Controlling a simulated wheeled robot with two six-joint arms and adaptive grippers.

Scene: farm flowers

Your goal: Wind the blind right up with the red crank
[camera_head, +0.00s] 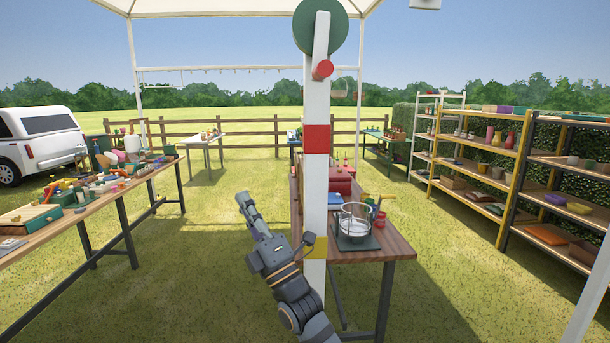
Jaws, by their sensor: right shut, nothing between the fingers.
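A crank with a green disc (319,25) and a pale arm is mounted high on a white post (316,195) right in front of me. Its red knob (322,69) sticks out toward me at the lower end of the crank arm, which hangs down. The post carries a red band and a yellow band. My right gripper (243,200) is shut and empty, left of the post and well below the knob, apart from both. My left gripper is out of view. I cannot make out the blind's cloth in this view.
A long cluttered table (115,198) runs along the left. A wooden table (397,243) with a glass vessel (354,219) on it stands just behind the post. Shelves (477,172) line the right side.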

